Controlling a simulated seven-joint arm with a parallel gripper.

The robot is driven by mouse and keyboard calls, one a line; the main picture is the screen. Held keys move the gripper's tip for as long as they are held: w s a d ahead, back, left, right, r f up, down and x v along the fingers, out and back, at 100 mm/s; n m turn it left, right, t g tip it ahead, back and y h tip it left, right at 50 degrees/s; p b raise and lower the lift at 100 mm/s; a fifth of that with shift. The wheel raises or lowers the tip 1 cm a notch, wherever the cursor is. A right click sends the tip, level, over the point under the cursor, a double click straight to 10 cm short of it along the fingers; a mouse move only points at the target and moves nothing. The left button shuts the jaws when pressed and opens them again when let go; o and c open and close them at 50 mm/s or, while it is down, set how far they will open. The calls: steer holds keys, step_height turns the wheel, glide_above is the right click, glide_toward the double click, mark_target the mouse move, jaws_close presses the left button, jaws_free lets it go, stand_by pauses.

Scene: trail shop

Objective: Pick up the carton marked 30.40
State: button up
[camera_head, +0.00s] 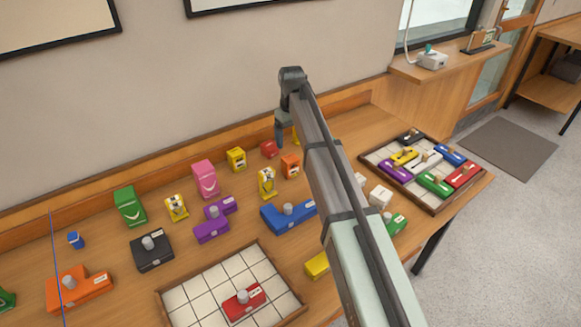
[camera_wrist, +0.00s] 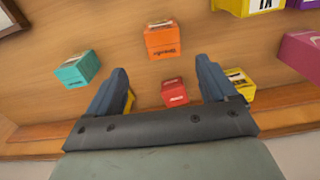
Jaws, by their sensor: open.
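Several small cartons stand on the wooden table. I cannot read 30.40 on any of them, so I cannot tell which one bears it. In the wrist view a red carton (camera_wrist: 174,92) shows between the fingers of my open, empty gripper (camera_wrist: 161,70), apart from both. An orange carton (camera_wrist: 163,40) lies beyond the fingertips, a teal carton (camera_wrist: 77,69) to the left, and a yellow carton (camera_wrist: 240,85) right of the right finger. In the head view my gripper (camera_head: 281,132) hangs above the table's back, near the red carton (camera_head: 269,149) and orange carton (camera_head: 291,166).
Green (camera_head: 130,206), pink (camera_head: 205,178) and yellow (camera_head: 236,160) cartons stand to the left. Knobbed blocks, including a black one (camera_head: 151,252), lie in front. A tiled tray (camera_head: 190,300) is at the front, another tray (camera_head: 440,208) at right. The wall is close behind.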

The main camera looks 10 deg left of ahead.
mark_target(291, 158)
step_height(291, 158, down, 7)
steer(key=f, duration=0.4)
steer(key=shift+s, duration=0.4)
steer(key=shift+f, duration=0.6)
steer(key=shift+c, duration=0.5)
steer(key=c, duration=1)
steer(key=shift+r, duration=0.1)
